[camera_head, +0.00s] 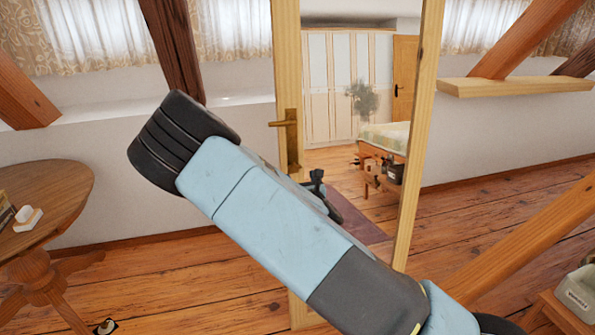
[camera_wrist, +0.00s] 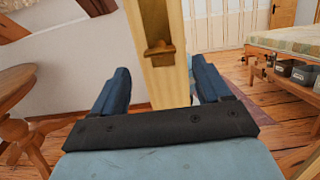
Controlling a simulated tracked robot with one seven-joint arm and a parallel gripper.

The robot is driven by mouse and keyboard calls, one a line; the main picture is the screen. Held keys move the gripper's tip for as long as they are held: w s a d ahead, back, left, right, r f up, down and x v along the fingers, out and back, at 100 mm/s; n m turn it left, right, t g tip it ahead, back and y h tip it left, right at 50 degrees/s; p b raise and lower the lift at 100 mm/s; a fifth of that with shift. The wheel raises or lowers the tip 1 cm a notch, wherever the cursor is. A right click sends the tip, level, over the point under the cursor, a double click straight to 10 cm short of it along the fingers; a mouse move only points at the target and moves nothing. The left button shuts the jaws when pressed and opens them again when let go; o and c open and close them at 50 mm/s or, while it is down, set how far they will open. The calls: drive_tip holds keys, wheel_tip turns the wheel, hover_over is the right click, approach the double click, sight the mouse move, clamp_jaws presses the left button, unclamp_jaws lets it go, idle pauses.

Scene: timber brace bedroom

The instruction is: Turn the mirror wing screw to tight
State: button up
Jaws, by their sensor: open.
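The brass wing screw (camera_head: 290,128) sits on the left post of the tall mirror's pale wooden frame (camera_head: 424,110). Its flat lever part points left from a vertical plate in the head view. In the wrist view the brass wing screw (camera_wrist: 160,53) is on the frame post, ahead of my gripper. My gripper (camera_wrist: 158,70) is open and empty, with one blue finger on each side of the post in that picture. I cannot tell any contact. In the head view my arm hides most of the gripper and the lower left post.
A round wooden table (camera_head: 60,180) stands at left with small items on it. A wooden beam (camera_head: 530,225) slants at lower right, near a grey bin (camera_head: 577,290). The mirror glass (camera_head: 350,80) reflects a wardrobe and bed. Floor behind the mirror's right side is clear.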

sight(294, 167)
drive_tip(key=x, duration=0.6)
drive_tip(key=shift+w, duration=0.1)
drive_tip(key=shift+c, duration=0.2)
